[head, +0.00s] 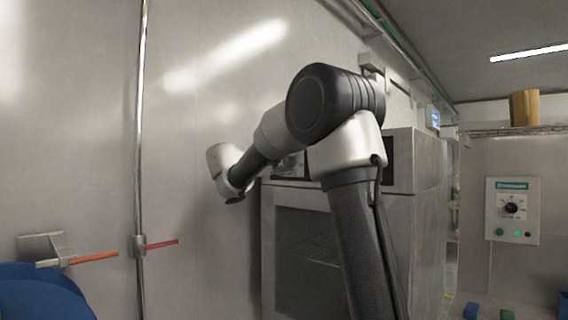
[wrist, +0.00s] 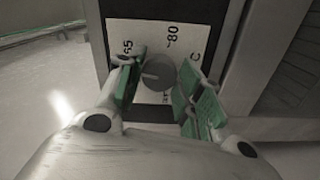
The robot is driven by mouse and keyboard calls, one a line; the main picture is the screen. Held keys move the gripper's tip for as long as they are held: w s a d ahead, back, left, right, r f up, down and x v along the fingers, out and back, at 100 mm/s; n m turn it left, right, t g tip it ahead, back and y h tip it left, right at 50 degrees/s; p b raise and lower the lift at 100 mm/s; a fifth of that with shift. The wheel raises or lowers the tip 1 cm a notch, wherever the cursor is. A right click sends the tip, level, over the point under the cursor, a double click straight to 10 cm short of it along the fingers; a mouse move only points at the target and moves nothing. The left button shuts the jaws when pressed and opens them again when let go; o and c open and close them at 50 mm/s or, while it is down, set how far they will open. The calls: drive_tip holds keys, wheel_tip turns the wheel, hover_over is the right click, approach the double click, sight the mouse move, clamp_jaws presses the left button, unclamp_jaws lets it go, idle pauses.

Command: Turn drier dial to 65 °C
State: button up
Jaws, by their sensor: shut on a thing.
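The drier dial (wrist: 160,74) is a round grey knob on a white scale plate (wrist: 185,36) in the wrist view. The plate shows 65 at upper left, 80 at the top and a C at right. A short pale mark on the knob points roughly left, a little below the 65. My gripper (wrist: 158,80) has its green-padded fingers on both sides of the knob and is shut on it. In the head view the drier (head: 345,225) is a grey cabinet with a glass door. My arm covers its upper front, and the dial and fingers are hidden there.
A wall panel (head: 512,211) with another knob and lit buttons is at the right. A vertical pipe (head: 140,120) and red-handled valves stand on the left wall, with a blue container (head: 40,290) below. Bare wall lies left of the drier.

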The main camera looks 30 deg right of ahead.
drive_tip(key=shift+f+m, duration=0.2)
drive_tip(key=shift+m, duration=2.1)
drive_tip(key=o, duration=1)
drive_tip(key=shift+o, duration=0.2)
drive_tip(key=shift+r, duration=0.1)
drive_tip(key=v, duration=1.2)
drive_tip(key=shift+w, duration=0.1)
